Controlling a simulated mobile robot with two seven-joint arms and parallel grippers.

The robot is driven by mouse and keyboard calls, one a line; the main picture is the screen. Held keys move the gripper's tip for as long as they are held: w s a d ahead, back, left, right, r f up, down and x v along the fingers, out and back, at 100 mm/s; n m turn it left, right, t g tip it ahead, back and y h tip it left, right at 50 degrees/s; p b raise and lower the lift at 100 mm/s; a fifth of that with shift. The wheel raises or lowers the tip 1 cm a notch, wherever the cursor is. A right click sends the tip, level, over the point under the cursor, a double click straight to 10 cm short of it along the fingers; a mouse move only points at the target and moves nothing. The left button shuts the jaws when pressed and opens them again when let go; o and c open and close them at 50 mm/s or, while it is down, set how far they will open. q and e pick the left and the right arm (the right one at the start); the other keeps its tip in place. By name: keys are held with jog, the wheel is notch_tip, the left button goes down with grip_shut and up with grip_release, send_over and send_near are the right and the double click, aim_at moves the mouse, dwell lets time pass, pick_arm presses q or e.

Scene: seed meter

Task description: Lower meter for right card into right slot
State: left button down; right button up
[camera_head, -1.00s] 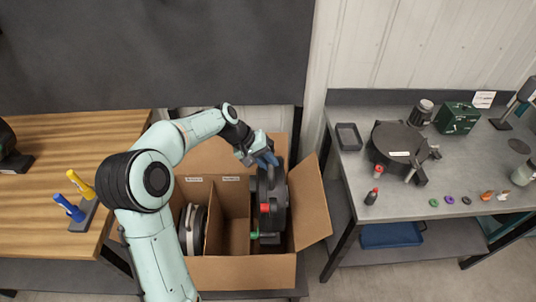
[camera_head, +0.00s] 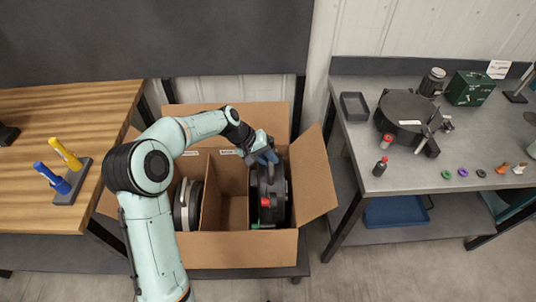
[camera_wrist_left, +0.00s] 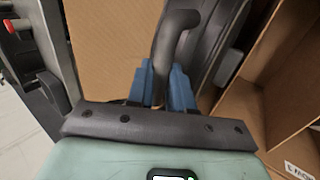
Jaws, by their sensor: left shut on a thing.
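My left gripper (camera_head: 268,157) is shut on the top handle of a dark round meter (camera_head: 272,188) with a red knob. In the left wrist view, the gripper's blue fingertips (camera_wrist_left: 165,88) close around the dark curved handle (camera_wrist_left: 175,40). The meter hangs upright, with its lower part inside the right side of an open cardboard box (camera_head: 240,252). Its bottom is hidden behind the box's front wall, so I cannot tell whether it touches the floor. A label card (camera_head: 228,152) is on the back wall, left of the meter. My right gripper is not in view.
The space between the divider and the held meter is empty. An open flap (camera_head: 313,178) spreads out to the right. A grey workbench (camera_head: 370,150) stands farther right.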

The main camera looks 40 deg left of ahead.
aim_at(265, 168)
pick_arm(q)
notch_tip(265, 168, down, 5)
jog(key=b, duration=0.3)
notch_tip(265, 168, down, 12)
jog(key=b, duration=0.7)
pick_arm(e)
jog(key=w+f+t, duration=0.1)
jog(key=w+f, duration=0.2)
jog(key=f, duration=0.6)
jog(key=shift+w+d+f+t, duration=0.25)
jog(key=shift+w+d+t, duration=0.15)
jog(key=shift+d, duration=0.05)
pick_arm(q)
jog(key=shift+w+f, duration=0.1)
jog(key=shift+f, duration=0.65)
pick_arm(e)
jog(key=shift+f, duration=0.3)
pick_arm(q)
jog(key=c, duration=0.9)
grip_release()
jog(key=shift+r+p, duration=4.05)
jog(key=shift+r, duration=1.85)
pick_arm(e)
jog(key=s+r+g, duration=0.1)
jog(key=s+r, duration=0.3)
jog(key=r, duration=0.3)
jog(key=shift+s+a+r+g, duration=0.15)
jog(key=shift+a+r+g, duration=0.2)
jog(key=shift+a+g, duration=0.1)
